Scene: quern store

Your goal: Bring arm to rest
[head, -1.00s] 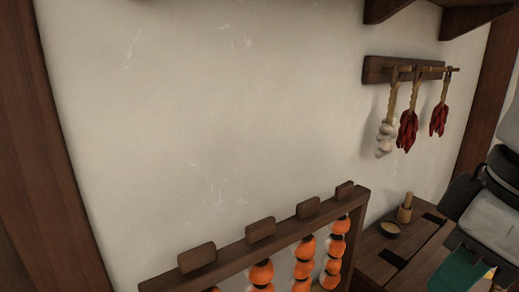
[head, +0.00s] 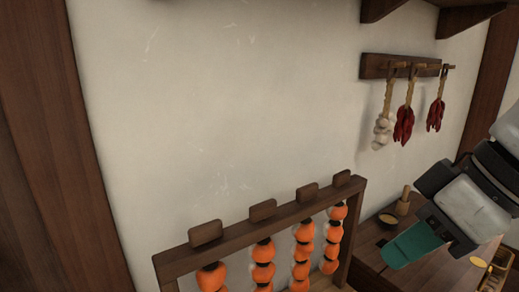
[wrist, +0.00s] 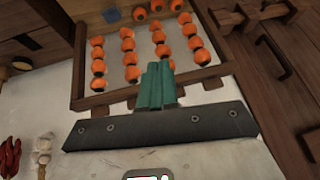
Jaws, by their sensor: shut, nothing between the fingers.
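My gripper (head: 405,245) is at the lower right of the head view. Its green fingers are together and hold nothing. In the wrist view the green fingers (wrist: 157,85) stand closed above a dark crossbar. They overlap the picture of the wooden rack, with no contact to be seen. In the head view the gripper is to the right of the rack, over the dark wooden worktop.
A wooden rack (head: 262,227) with strings of orange fruit stands by the pale wall at lower centre. Garlic (head: 382,131) and red chillies (head: 404,125) hang from a wall rail. A small bowl (head: 388,219) and a wooden cup (head: 402,207) stand on the worktop (head: 367,250).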

